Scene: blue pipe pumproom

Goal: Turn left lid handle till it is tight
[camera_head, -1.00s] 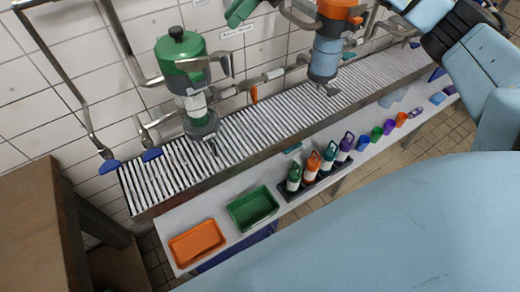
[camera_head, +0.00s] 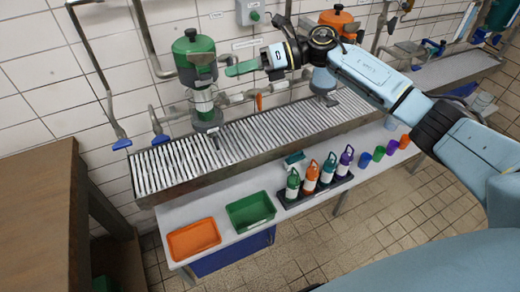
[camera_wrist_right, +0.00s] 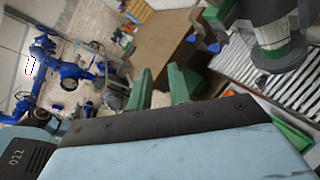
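The left vessel has a green lid (camera_head: 194,57) with a dark knob (camera_head: 191,34) on top and a handle sticking out at its right side. It stands upright above the slatted drain. My right gripper (camera_head: 232,69) is just right of the lid, at about its height in the picture; contact cannot be told. In the right wrist view its two green fingers (camera_wrist_right: 161,88) are apart with nothing between them. Part of a grey and green vessel (camera_wrist_right: 270,32) shows at upper right there. My left gripper is not in view.
A second vessel with an orange lid (camera_head: 336,19) stands behind my right arm. Pipes and blue-handled levers line the tiled wall. An orange tray (camera_head: 194,239), a green tray (camera_head: 250,211) and several coloured bottles (camera_head: 311,178) are on the shelf below. A brown bench (camera_head: 40,215) is at left.

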